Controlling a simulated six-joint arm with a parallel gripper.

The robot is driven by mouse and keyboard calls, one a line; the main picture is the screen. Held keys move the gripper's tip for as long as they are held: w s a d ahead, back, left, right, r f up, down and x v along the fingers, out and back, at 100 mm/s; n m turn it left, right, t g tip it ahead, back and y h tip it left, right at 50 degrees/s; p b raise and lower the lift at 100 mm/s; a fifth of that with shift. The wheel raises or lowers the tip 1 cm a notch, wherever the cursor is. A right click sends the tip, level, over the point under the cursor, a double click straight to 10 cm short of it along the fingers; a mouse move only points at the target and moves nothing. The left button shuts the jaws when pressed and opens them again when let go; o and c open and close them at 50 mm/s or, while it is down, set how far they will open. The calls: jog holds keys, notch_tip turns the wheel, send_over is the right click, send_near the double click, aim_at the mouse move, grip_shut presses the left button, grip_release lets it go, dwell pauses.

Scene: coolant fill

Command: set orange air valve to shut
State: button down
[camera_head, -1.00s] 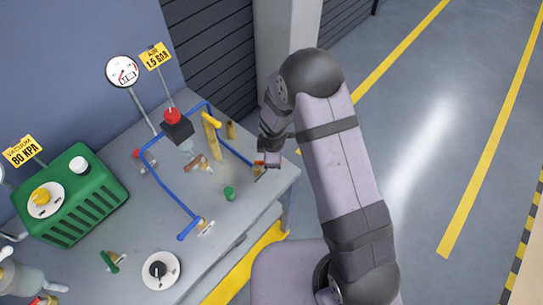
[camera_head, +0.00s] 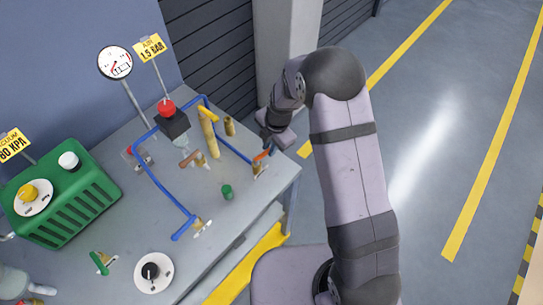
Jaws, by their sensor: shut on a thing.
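The orange air valve (camera_head: 262,155) sits at the right end of the bench's blue pipe, near the bench's right edge. Its orange handle slants above a brass body. My gripper (camera_head: 267,146) is at the upper end of this handle and is shut on it. The fingers are small and partly hidden by my wrist, so the exact grip is hard to see.
Blue pipe (camera_head: 170,189) runs over the grey bench (camera_head: 206,255). A red-topped black regulator (camera_head: 172,122), a yellow upright cylinder (camera_head: 208,132), a brown-handled valve (camera_head: 193,158) and a green cup (camera_head: 227,191) stand left of my gripper. A green box (camera_head: 65,205) is farther left.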

jog(key=shift+w+a+n+b, duration=0.25)
jog(key=shift+w+n+b, duration=0.15)
jog(key=shift+n+b, duration=0.65)
jog(key=shift+r, duration=0.1)
jog(key=c, duration=1.7)
grip_release()
jog(key=shift+r+b, duration=0.1)
jog(key=shift+b, duration=0.2)
jog(key=shift+s+d+r+b, duration=0.2)
jog(key=shift+r+b, duration=0.2)
jog(key=shift+r, duration=0.75)
jog(key=shift+s+d+r+b, duration=0.15)
jog(key=shift+r+b, duration=0.25)
jog(key=shift+r, duration=0.75)
jog(key=shift+s+d+r+b, duration=0.15)
jog(key=shift+r+b, duration=0.25)
jog(key=shift+r, duration=0.75)
jog(key=shift+m, duration=0.25)
